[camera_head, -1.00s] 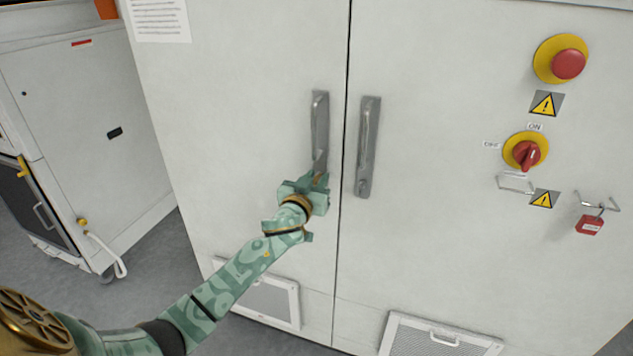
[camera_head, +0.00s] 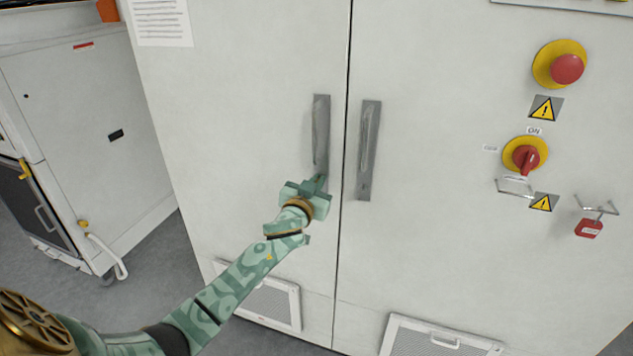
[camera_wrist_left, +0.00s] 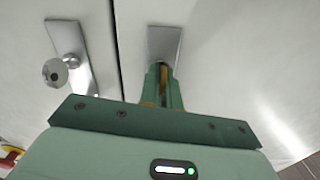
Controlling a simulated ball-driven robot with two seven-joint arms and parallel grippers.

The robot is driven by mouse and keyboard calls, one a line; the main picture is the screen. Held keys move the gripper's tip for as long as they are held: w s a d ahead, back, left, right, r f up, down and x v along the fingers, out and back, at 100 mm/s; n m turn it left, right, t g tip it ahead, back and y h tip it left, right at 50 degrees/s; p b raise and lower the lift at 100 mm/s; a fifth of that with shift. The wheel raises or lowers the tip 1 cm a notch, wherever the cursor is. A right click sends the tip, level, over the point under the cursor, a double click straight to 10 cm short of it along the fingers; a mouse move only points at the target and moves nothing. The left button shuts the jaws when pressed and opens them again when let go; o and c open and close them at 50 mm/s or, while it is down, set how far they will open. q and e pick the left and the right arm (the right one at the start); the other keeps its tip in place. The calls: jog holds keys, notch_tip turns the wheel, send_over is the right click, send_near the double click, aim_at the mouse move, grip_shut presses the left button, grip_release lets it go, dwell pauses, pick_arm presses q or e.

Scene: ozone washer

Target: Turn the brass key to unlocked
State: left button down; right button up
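My left gripper (camera_head: 319,184) is at the lower end of the left door handle (camera_head: 320,133) on a white cabinet. In the left wrist view my left gripper's fingers (camera_wrist_left: 163,82) are close together in front of a grey metal plate (camera_wrist_left: 165,42). A small dark part shows between the fingertips, too small to tell what it is. I cannot make out the brass key in either view; the fingers may hide it. My right gripper is not in view.
The right door handle (camera_head: 368,150) is close beside the left one. A round metal piece (camera_wrist_left: 55,72) sticks out from its plate. Farther right are a red stop button (camera_head: 567,69), a red rotary switch (camera_head: 525,157) and a red padlock (camera_head: 588,228).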

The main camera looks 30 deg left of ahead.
pick_arm(q)
jog(key=m+p, duration=0.1)
jog(key=m, duration=0.4)
jog(key=shift+d, duration=0.1)
jog(key=m, duration=0.3)
jog(key=m+p, duration=0.1)
jog(key=m, duration=0.3)
jog(key=m+p, duration=0.1)
jog(key=m, duration=0.3)
jog(key=shift+d+f, duration=0.15)
jog(key=shift+f, duration=0.15)
jog(key=shift+m, duration=0.3)
jog(key=c, duration=1.6)
grip_release()
jog(key=p+v, duration=0.1)
jog(key=v, duration=1.5)
jog(key=shift+s+d+p, duration=0.1)
jog(key=shift+d+p, duration=0.05)
jog(key=shift+p, duration=0.2)
